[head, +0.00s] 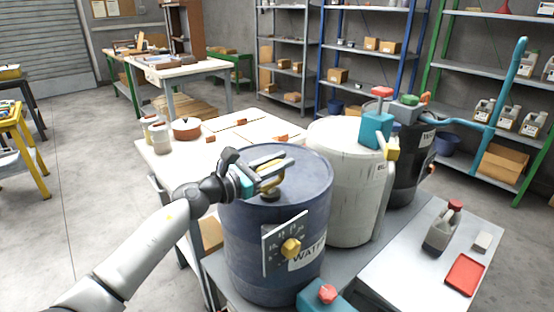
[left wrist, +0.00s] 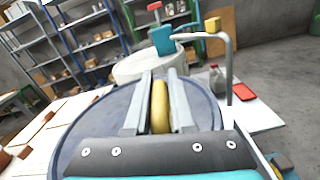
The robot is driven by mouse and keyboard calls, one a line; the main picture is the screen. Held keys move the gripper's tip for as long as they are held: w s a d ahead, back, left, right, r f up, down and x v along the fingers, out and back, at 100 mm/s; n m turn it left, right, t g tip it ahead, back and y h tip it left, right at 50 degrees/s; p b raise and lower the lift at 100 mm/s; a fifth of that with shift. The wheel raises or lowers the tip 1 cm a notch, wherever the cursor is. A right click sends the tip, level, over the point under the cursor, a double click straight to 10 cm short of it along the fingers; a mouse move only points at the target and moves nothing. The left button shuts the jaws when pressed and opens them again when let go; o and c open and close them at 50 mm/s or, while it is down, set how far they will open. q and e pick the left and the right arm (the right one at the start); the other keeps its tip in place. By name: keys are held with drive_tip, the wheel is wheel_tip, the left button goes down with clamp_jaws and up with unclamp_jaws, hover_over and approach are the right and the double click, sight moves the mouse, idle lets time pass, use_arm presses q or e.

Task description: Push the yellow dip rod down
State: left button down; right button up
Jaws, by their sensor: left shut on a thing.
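The yellow dip rod (head: 271,184) stands on the lid of the blue drum (head: 245,255), with its yellow top at the lid. My left gripper (head: 276,168) is over this lid, its two fingers shut around the yellow top. In the left wrist view the yellow rod (left wrist: 160,106) lies between the two grey fingers, above the blue lid (left wrist: 100,118). How far the rod reaches into the drum is hidden. My right gripper is in neither view.
A white drum (head: 340,190) with a teal pump (head: 376,130) stands right of the blue drum, and a dark drum (head: 408,165) behind it. A yellow knob (head: 291,249) sticks out of the blue drum's front plate. A red tray (head: 464,274) lies at right.

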use_arm(q)
drive_tip(key=shift+a+f, duration=0.4)
drive_tip(key=shift+f, duration=0.4)
drive_tip(key=c, duration=1.1)
unclamp_jaws()
drive_tip(key=shift+a, duration=0.1)
drive_tip(key=shift+c, duration=0.2)
drive_tip(key=shift+o, duration=0.7)
drive_tip(key=shift+a, duration=0.15)
drive_tip(key=shift+o, duration=1)
drive_tip(key=shift+r, duration=0.1)
drive_tip(key=shift+s+d, duration=0.1)
drive_tip(key=shift+d, duration=0.1)
drive_tip(key=v, duration=1.6)
drive_tip(key=shift+r+b, duration=0.15)
drive_tip(key=shift+b, duration=0.15)
